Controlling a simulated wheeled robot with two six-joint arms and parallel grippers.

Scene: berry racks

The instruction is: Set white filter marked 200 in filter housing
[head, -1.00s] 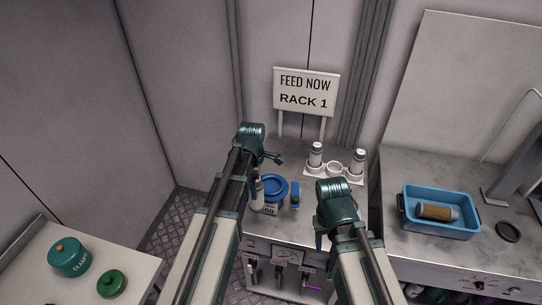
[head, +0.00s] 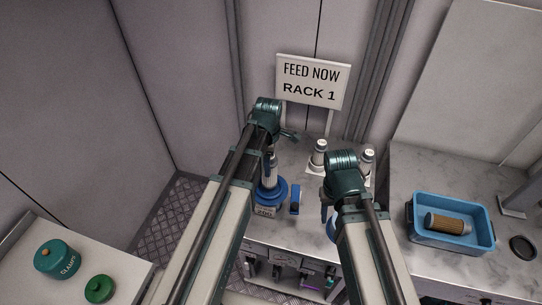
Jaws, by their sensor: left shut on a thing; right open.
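A white filter (head: 271,168) stands upright at the blue-rimmed filter housing (head: 280,190), its lower end at or inside the housing's opening. I cannot tell how deep it sits, and its number is not readable. The housing has a label at its front that seems to read 200. My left gripper (head: 286,136) is at the filter's top, shut on it, partly hidden by my own arm. My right gripper (head: 327,205) is open to the right of the housing, its fingers mostly hidden by its wrist.
A white rack with other white filters (head: 319,151) stands behind my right arm. A small blue block (head: 295,200) is beside the housing. A blue tray (head: 457,240) with a brown filter (head: 444,224) and a black ring (head: 522,247) lie right. A sign (head: 312,81) reads RACK 1.

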